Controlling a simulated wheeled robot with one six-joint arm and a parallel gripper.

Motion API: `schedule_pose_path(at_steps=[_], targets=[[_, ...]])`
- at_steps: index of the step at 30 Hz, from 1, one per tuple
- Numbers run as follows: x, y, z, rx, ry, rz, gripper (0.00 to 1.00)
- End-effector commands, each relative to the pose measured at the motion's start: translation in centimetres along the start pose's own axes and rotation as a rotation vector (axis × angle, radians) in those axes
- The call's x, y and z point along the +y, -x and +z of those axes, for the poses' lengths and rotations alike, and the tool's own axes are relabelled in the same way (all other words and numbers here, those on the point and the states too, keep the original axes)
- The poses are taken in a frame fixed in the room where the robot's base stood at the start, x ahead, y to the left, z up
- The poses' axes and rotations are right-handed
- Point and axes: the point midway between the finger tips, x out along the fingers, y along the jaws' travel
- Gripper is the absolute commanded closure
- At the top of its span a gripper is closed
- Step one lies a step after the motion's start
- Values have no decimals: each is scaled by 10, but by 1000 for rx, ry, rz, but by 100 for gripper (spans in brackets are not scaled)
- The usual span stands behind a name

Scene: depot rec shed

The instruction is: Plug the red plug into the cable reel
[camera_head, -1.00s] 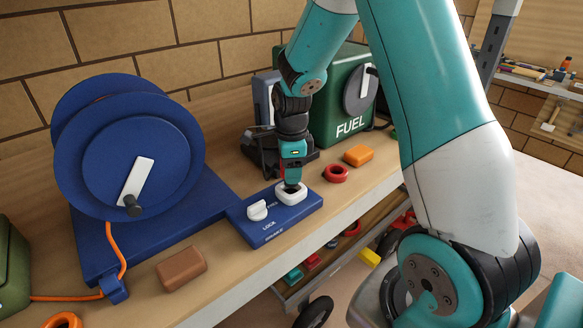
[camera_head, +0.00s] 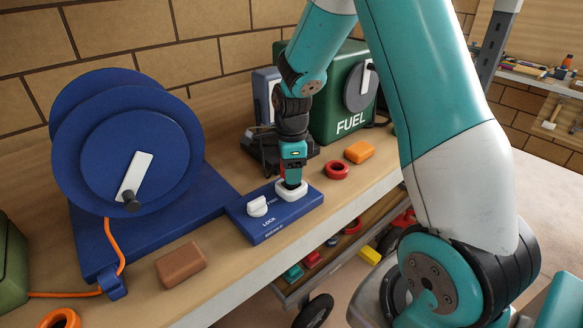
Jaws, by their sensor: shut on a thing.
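The cable reel (camera_head: 112,160) is a blue drum with a white crank, on a blue base at the left. A blue panel (camera_head: 262,228) joins the base at the right and carries a white knob (camera_head: 257,206) near the words FREE and LOCK, and a white ringed socket (camera_head: 291,193). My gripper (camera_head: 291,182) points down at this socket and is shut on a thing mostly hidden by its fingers. A little red shows at the fingers, consistent with the red plug. I cannot tell how deep the held thing sits in the socket.
A brown block (camera_head: 180,264) lies in front of the reel. A red ring (camera_head: 336,170) and an orange block (camera_head: 359,151) lie right of the panel. The green FUEL box (camera_head: 335,100) stands behind. An orange cord (camera_head: 118,243) hangs from the reel.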

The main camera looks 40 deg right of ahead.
Motion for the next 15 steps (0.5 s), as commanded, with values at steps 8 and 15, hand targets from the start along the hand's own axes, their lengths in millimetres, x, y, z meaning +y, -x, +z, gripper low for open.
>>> schedule_pose_path(at_steps=[8, 15], targets=[[0, -6, 0, 0, 0, 0, 74], [0, -11, 0, 0, 0, 0, 74]])
